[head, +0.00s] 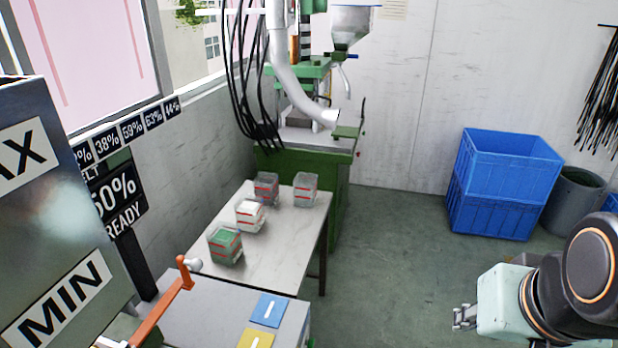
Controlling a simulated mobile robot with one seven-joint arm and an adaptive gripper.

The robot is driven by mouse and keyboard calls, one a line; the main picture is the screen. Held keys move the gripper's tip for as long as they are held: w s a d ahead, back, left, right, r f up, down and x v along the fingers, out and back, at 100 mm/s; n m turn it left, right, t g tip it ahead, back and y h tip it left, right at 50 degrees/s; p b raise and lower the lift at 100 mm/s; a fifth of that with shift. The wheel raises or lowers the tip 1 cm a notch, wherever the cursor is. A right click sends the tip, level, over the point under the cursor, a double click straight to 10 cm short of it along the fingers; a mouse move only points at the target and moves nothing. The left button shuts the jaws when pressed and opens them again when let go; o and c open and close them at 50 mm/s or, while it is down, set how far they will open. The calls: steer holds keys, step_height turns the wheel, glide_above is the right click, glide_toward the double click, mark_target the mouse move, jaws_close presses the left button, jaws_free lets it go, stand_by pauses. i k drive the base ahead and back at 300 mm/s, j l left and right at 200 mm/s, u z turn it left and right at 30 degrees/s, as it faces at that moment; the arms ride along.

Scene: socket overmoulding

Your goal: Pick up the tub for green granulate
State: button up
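A clear tub with green contents and a red stripe (225,246) stands upright at the near left end of the white table (285,240). A tub with white contents (249,216) stands just behind it. Two tubs with greyish contents, one on the left (266,187) and one on the right (305,189), stand at the table's far end. My gripper (462,318) is at the lower right, over the floor, far from the tubs and apart from everything. Its fingers are small here, and their opening cannot be made out.
A green machine (300,165) with a hopper (352,22) stands behind the table. A grey cabinet with an orange lever (160,312) and blue and yellow plates is in front. Blue crates (500,185) and a bin (573,202) stand at right. The middle floor is clear.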

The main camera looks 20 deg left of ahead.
mark_target(225, 244)
steer(key=i+l+u, duration=0.1)
steer(key=i+u, duration=0.15)
steer(key=u, duration=0.2)
steer(key=i+l+u, duration=0.15)
steer(key=u, duration=0.25)
steer(key=i+l+u, duration=0.25)
steer(key=u, duration=0.2)
steer(key=i+l+u, duration=0.15)
steer(key=l+u, duration=0.3)
steer(key=i+l+u, duration=0.1)
steer(key=u, duration=0.3)
steer(key=l+u, duration=0.45)
